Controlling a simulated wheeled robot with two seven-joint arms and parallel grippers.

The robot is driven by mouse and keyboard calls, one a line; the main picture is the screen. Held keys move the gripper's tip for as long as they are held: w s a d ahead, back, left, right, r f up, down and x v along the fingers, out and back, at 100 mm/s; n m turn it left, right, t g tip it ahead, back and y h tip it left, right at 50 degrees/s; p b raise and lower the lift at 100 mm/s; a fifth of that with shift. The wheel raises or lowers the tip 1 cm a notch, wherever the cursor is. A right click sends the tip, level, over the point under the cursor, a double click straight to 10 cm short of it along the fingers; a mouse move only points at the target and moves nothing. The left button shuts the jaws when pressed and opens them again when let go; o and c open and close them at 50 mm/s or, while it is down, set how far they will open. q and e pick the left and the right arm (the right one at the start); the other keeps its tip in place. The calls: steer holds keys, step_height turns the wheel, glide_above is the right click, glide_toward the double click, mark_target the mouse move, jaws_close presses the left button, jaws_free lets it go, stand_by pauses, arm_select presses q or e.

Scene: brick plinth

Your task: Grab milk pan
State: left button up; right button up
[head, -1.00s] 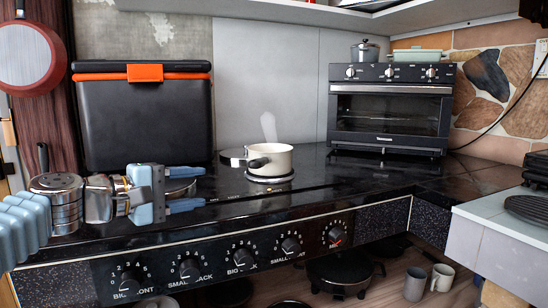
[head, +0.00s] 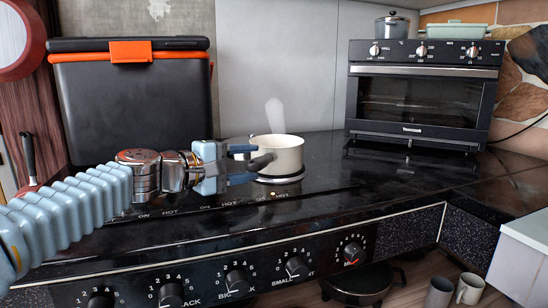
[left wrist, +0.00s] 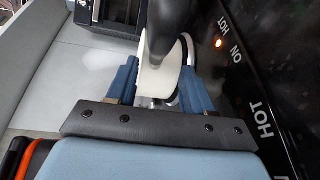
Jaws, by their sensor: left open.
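The milk pan (head: 278,152) is a small cream pot with a dark handle (head: 259,163). It stands upright on a round burner of the black stove, and its handle points left towards my left gripper. In the left wrist view the dark handle (left wrist: 170,30) and the cream pan (left wrist: 155,78) show between the two fingers. I cannot tell whether a finger touches the handle. My right gripper is not in view.
A black box with an orange latch (head: 130,100) stands behind my left arm. A toaster oven (head: 420,95) with pots on top is at the back right. Stove knobs (head: 235,280) line the front. The stove top right of the pan is clear.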

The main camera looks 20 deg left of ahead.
arm_select(q)
steer(key=x, duration=0.2)
steer(key=p+x, duration=0.1)
steer(key=x, duration=0.2)
steer(key=shift+w+d+r, duration=0.25)
steer(key=shift+d, duration=0.1)
steer(key=shift+f, duration=0.15)
jaws_close()
